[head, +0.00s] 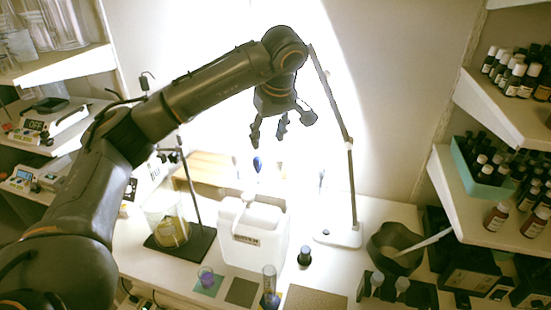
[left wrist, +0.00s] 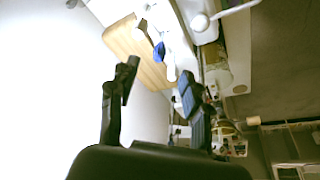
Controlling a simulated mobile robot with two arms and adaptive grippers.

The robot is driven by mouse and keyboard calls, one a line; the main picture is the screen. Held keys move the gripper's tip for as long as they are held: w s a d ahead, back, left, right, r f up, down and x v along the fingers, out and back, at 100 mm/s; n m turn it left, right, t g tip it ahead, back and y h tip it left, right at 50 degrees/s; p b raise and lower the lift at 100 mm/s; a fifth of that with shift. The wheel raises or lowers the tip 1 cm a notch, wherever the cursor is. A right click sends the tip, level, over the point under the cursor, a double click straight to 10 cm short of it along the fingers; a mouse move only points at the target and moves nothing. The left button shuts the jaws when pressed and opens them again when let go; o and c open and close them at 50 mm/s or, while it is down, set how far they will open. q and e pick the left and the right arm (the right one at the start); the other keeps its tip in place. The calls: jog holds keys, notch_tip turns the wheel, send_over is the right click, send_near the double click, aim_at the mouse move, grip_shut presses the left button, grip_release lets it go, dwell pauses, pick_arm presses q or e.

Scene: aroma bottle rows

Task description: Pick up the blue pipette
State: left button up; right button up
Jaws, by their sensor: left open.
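The blue pipette shows as a blue bulb (head: 257,163) standing upright behind the white canister in the head view; its lower part is pale in the glare and hard to make out. In the left wrist view the blue bulb (left wrist: 159,51) lies beyond the fingertips, near the wooden board. My left gripper (head: 268,136) is open and empty, pointing down above the bulb and apart from it. Its two fingers (left wrist: 158,82) are spread in the left wrist view. My right gripper is not in view.
A white canister (head: 252,232) stands in front of the pipette. A lamp (head: 352,190) rises to its right, and a stand with a beaker (head: 168,222) is at left. A wooden board (head: 208,165) lies behind. Shelves of dark bottles (head: 497,216) line the right side.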

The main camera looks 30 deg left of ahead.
pick_arm(q)
jog(key=a+r, duration=0.1)
send_near(258, 157)
notch_tip(258, 157, down, 2)
jog(key=s, duration=0.1)
jog(key=f, duration=0.1)
jog(key=w+a+f, duration=0.1)
jog(key=shift+f+y+p, duration=0.25)
jog(key=shift+y+p, duration=0.05)
jog(key=shift+p, duration=0.05)
jog(key=shift+w+a+f, duration=0.1)
jog(key=shift+a+f, duration=0.1)
jog(key=shift+f, duration=0.2)
jog(key=shift+w+f+p, duration=0.1)
jog(key=shift+f+p, duration=0.15)
jog(key=shift+p, duration=0.3)
jog(key=x, duration=0.1)
jog(key=p+x, duration=0.1)
jog(key=x, duration=0.2)
jog(key=shift+w+r+p, duration=0.15)
jog(key=shift+w+p, duration=0.1)
jog(key=shift+p, duration=0.1)
jog(key=shift+w+a+f, duration=0.1)
jog(key=shift+a+f, duration=0.05)
jog(key=shift+f, duration=0.2)
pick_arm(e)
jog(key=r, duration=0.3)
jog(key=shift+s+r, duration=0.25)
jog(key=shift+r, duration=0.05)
